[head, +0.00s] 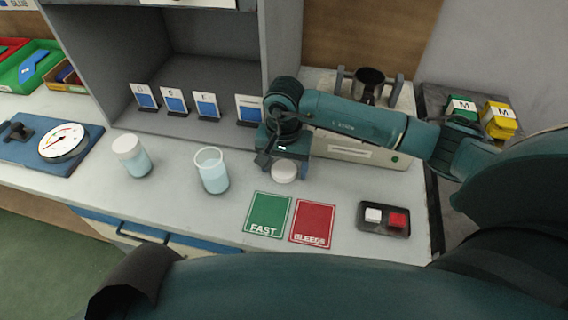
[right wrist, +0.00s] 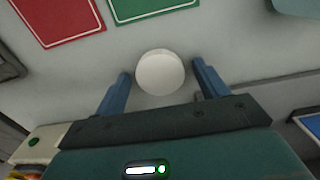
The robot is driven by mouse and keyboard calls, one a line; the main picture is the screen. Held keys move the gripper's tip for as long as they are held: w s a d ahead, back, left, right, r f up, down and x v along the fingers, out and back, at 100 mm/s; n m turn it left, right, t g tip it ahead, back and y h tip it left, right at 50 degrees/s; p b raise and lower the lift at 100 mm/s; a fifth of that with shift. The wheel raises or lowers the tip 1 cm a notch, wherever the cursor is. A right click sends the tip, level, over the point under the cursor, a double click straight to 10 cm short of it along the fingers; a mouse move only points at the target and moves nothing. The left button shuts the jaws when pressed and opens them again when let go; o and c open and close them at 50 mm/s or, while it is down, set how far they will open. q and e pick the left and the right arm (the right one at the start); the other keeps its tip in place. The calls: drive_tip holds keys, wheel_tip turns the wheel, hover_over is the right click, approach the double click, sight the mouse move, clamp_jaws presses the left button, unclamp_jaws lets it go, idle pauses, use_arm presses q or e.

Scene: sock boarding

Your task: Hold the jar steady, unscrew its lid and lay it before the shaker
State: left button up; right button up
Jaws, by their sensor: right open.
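An open glass jar (head: 212,172) with pale blue liquid stands upright on the counter, with no lid on it. A round white lid (head: 284,172) lies flat on the counter right of it, in front of the shaker (head: 350,150). My right gripper (head: 278,165) is open just behind the lid. In the right wrist view the lid (right wrist: 160,72) sits between the spread finger tips, with a gap on each side. A second jar (head: 132,158) with a white lid stands further left. My left gripper is not in view.
A green FAST card (head: 268,214) and a red BLEEDS card (head: 313,222) lie in front of the lid. A dark tray (head: 384,232) with a white and a red block is at right. A dial on a blue base (head: 85,145) is at left. Small labelled stands (head: 174,102) line the shelf.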

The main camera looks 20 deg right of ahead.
sight(284, 169)
wheel_tip(284, 169, up, 12)
drive_tip(key=shift+r+b, duration=0.15)
drive_tip(key=shift+b, duration=0.25)
